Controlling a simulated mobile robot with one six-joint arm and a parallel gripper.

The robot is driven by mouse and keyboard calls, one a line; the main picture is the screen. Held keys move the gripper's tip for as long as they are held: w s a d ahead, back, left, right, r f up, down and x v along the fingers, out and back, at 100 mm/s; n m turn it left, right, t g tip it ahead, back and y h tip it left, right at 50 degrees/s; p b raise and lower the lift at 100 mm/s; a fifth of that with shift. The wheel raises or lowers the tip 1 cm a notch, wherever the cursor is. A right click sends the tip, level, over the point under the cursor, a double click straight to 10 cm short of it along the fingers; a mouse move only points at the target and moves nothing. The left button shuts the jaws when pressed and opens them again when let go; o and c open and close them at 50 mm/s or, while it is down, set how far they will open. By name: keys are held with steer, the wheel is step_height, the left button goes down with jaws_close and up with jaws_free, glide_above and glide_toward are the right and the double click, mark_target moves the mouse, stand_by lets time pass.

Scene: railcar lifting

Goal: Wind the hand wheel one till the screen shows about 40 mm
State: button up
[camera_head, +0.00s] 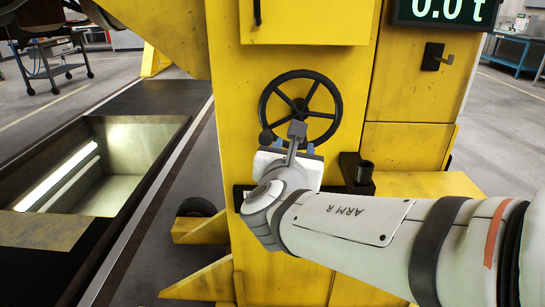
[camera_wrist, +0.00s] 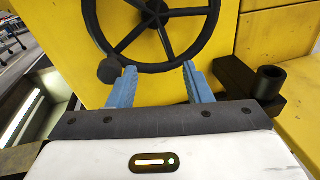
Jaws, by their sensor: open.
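A black spoked hand wheel (camera_head: 300,104) is mounted on the front of a yellow column, with a round handle knob (camera_head: 266,136) at its lower left. My gripper (camera_head: 290,146) is just below the wheel's lower rim, its fingers pointing at the column. A screen (camera_head: 446,10) at the top right is cut off and reads "0.0 t"; no mm value is visible.
A black bracket with an upright socket (camera_head: 365,173) sticks out right of my gripper. A hook (camera_head: 436,57) is on the yellow panel at right. A lit pit (camera_head: 130,150) lies open in the floor at left. A yellow foot with a black caster (camera_head: 197,208) is below.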

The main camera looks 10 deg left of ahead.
mark_target(266, 128)
steer(key=a+n+y, duration=0.1)
steer(key=a, duration=0.1)
steer(key=s+a+n+y+b, duration=0.1)
steer(key=a+n, duration=0.1)
steer(key=shift+s+a+f+n+t+y, duration=0.15)
steer(key=shift+a+n+t+y, duration=0.15)
steer(key=shift+a, duration=0.4)
steer(key=shift+n, duration=0.3)
steer(key=x, duration=0.5)
steer(key=b+x, duration=0.1)
steer(key=x, duration=0.1)
steer(key=shift+w+a+r, duration=0.15)
steer(key=shift+w+r, duration=0.1)
steer(key=shift+c, duration=0.4)
steer(key=shift+f, duration=0.1)
jaws_close()
steer(key=shift+f+y, duration=0.1)
steer(key=shift+y, duration=0.2)
